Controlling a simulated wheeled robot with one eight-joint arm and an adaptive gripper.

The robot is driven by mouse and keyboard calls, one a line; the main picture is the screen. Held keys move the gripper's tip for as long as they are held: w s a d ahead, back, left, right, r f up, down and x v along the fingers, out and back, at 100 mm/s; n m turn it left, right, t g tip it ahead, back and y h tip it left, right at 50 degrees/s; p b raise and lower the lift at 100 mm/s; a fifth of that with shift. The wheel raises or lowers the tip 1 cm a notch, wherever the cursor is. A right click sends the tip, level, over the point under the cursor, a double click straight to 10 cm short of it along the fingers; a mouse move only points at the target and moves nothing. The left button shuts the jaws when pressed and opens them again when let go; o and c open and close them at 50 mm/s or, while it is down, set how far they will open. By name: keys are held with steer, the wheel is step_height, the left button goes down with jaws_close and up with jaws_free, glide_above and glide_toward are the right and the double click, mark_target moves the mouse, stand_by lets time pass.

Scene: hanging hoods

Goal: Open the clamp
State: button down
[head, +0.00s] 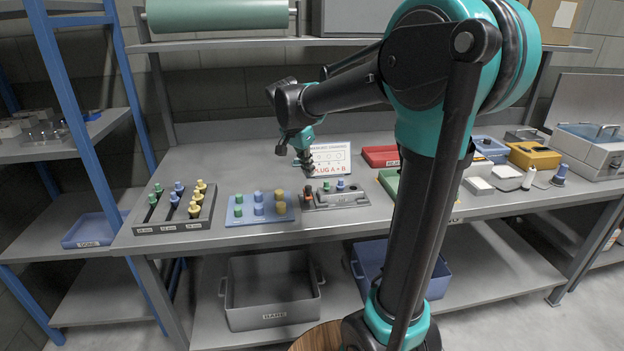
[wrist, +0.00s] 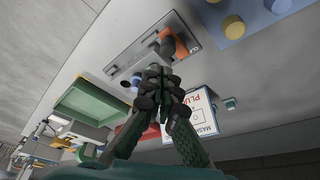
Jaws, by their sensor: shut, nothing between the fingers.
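The clamp appears to be the dark part with an orange-red piece (head: 308,192) at the left end of a grey fixture (head: 350,203) on the bench. In the wrist view the orange piece (wrist: 182,45) sits beside a dark rounded part on the grey plate (wrist: 205,20). Whether the clamp is open or closed is too small to tell. My gripper (head: 309,173) is above the fixture's left end, pointing down. In the wrist view my gripper (wrist: 157,82) is shut and empty, its fingertips close to the orange piece; contact cannot be told. It hides part of the fixture.
A blue board (head: 270,214) with pegs and a dark peg rack (head: 175,222) stand left of the fixture. A white sign (head: 330,158) reading "PLUG A + B" stands behind it. A red tray (head: 380,156) and green tray (head: 388,180) lie right. Bench space behind the boards is clear.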

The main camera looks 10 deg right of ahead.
steer(key=v, duration=0.5)
steer(key=shift+s+r, duration=0.1)
steer(key=shift+r, duration=0.3)
steer(key=s+d+f+n+y, duration=0.1)
steer(key=s+d+f+n, duration=0.1)
steer(key=s+f, duration=0.5)
steer(key=s+d+f+n+t+y, duration=0.1)
steer(key=s+d+f+n, duration=0.2)
steer(key=s+f+n, duration=0.2)
steer(key=s+d+f+n+t+y, duration=0.1)
steer(key=s+d+f+n, duration=0.1)
steer(key=s+f, duration=0.7)
step_height(320, 180, down, 3)
steer(key=shift+s+r+n, duration=0.1)
steer(key=shift+s+n, duration=0.15)
steer(key=shift+n, duration=0.55)
